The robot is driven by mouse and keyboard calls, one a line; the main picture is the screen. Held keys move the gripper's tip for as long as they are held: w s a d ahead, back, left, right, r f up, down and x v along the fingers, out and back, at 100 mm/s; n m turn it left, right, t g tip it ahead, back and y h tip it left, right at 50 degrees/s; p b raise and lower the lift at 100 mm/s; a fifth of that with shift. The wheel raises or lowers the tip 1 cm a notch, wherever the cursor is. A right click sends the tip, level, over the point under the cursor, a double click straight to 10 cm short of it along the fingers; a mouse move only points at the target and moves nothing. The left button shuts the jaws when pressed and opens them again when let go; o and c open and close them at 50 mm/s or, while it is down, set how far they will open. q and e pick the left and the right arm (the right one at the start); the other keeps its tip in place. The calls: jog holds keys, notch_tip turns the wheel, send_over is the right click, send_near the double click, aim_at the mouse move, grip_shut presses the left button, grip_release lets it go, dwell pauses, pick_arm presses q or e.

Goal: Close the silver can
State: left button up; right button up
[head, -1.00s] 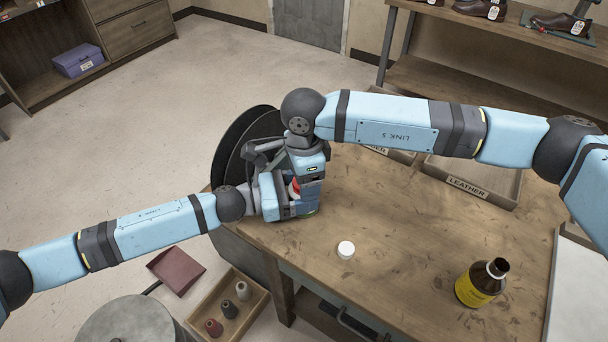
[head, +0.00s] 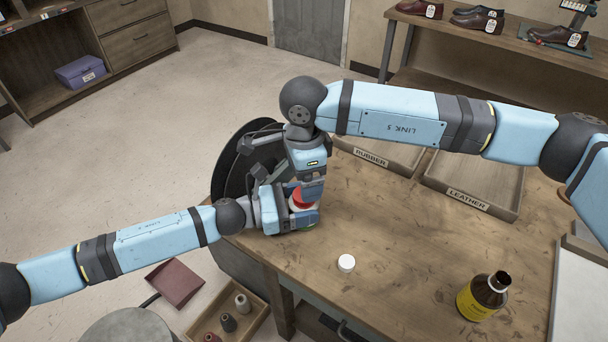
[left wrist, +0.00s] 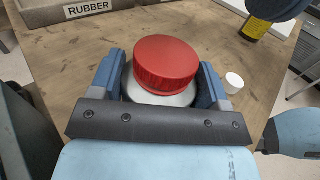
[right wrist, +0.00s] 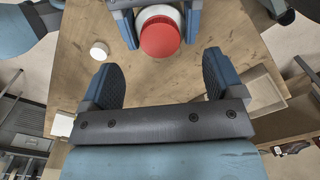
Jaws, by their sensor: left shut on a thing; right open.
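The silver can (left wrist: 158,96) stands on the workbench with a red cap (left wrist: 166,62) seated on its top; whether the cap is tight I cannot tell. My left gripper (left wrist: 160,88) is shut around the can's sides, below the cap. In the head view the red cap (head: 303,198) shows between my two grippers, and most of the can is hidden. My right gripper (right wrist: 158,80) is open and empty, apart from the cap (right wrist: 160,37), which lies beyond its fingertips in the right wrist view.
A small white cap (head: 346,263) and a brown bottle with a yellow label (head: 481,297) stand on the workbench (head: 400,240). Trays marked RUBBER (head: 371,158) and LEATHER (head: 468,199) lie at its back. Dark round discs (head: 243,160) stand by the left edge.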

jog(key=shift+o, duration=0.8)
notch_tip(320, 180, up, 12)
pick_arm(q)
jog(key=o, duration=1.8)
jog(key=v, duration=1.3)
jog(key=shift+s+a+b, duration=0.15)
jog(key=shift+a+b, duration=0.15)
jog(key=shift+a, duration=0.05)
pick_arm(e)
jog(key=shift+f, duration=0.25)
